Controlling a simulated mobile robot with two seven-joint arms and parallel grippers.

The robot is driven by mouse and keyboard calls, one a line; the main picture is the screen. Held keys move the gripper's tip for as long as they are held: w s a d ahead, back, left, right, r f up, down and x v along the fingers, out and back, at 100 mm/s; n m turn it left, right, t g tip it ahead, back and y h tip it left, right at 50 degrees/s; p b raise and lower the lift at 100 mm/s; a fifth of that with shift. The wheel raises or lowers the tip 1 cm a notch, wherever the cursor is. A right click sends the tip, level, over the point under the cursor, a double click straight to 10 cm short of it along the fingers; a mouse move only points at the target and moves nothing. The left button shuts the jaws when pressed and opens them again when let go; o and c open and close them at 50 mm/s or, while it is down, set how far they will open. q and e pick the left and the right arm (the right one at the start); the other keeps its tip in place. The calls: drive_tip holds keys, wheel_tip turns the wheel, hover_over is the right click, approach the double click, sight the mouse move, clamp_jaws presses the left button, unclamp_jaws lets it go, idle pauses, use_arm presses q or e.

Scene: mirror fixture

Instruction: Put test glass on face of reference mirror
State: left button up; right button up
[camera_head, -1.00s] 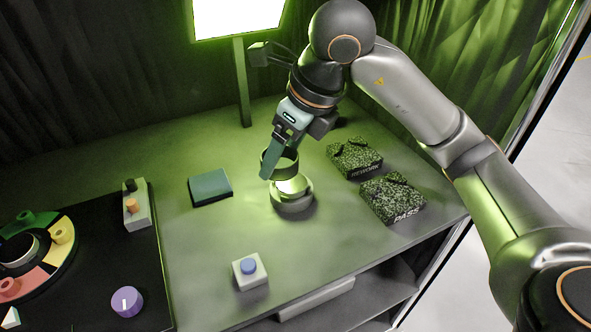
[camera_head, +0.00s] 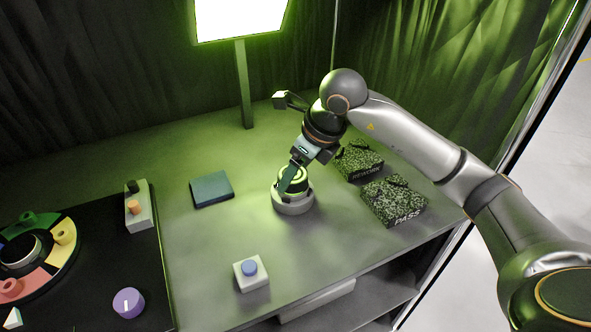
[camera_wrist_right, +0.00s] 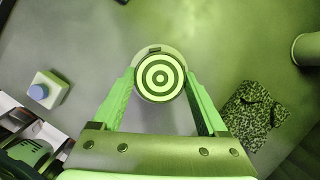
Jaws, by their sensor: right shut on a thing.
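The test glass (camera_wrist_right: 160,78) shows in the right wrist view as a round disc with dark and pale concentric rings, between my right fingertips. My right gripper (camera_head: 292,188) is shut on it. The reference mirror (camera_head: 293,207) is a round metallic piece on the table, directly below the gripper. Its pale rim (camera_wrist_right: 148,52) shows behind the disc in the wrist view. The glass appears centred over the mirror, at or very close to its face; I cannot tell whether they touch. The fingers partly hide both in the head view. My left gripper is out of view.
Two speckled boxes, one marked PASS (camera_head: 394,202) and another behind it (camera_head: 358,161), stand right of the mirror. A dark teal pad (camera_head: 211,189) lies left. A blue-button box (camera_head: 251,272) is in front. A lamp post (camera_head: 243,85) stands behind.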

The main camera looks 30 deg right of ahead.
drive_tip(key=shift+f, duration=0.1)
drive_tip(key=o, duration=1.5)
drive_tip(key=shift+c, duration=0.2)
drive_tip(key=shift+s+d+r, duration=0.1)
drive_tip(key=shift+r, duration=0.45)
drive_tip(key=v, duration=1.1)
drive_tip(key=shift+s+r, duration=0.1)
